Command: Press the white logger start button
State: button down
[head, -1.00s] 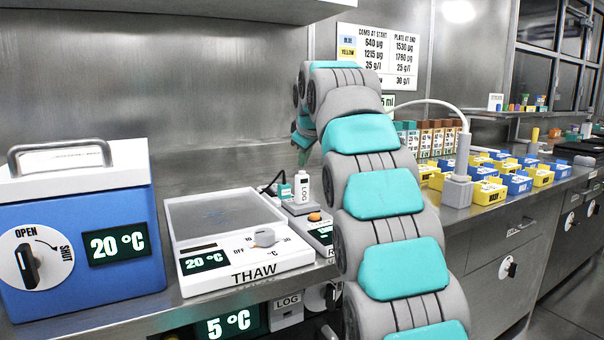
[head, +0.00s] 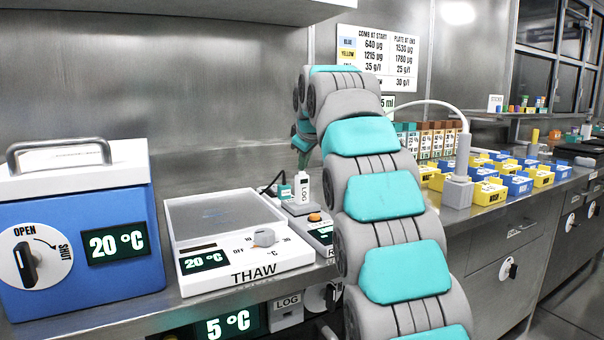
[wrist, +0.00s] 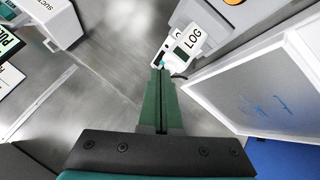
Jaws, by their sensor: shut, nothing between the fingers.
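The white logger (head: 302,188), marked LOG, stands upright on a grey dock behind the THAW plate in the head view. In the wrist view the logger (wrist: 186,46) lies just beyond my fingertips, with a dark display and a small teal spot on its near side. I cannot make out for certain which part is the start button. My gripper (wrist: 160,73) is shut and empty, its green fingers pointing at the logger's near end. In the head view my gripper (head: 302,160) is partly hidden by my arm and sits just above the logger. Contact cannot be told.
The THAW plate (head: 240,277) is at the front, close to the logger's dock. An orange button (head: 314,217) is in front of the logger. A blue box (head: 80,240) stands at the left. Racks of blue and yellow blocks (head: 520,185) fill the right bench.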

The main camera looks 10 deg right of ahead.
jog(key=shift+f, duration=0.3)
jog(key=shift+r, duration=0.1)
dwell(0.3)
jog(key=shift+r+p, duration=0.7)
jog(key=shift+r, duration=0.15)
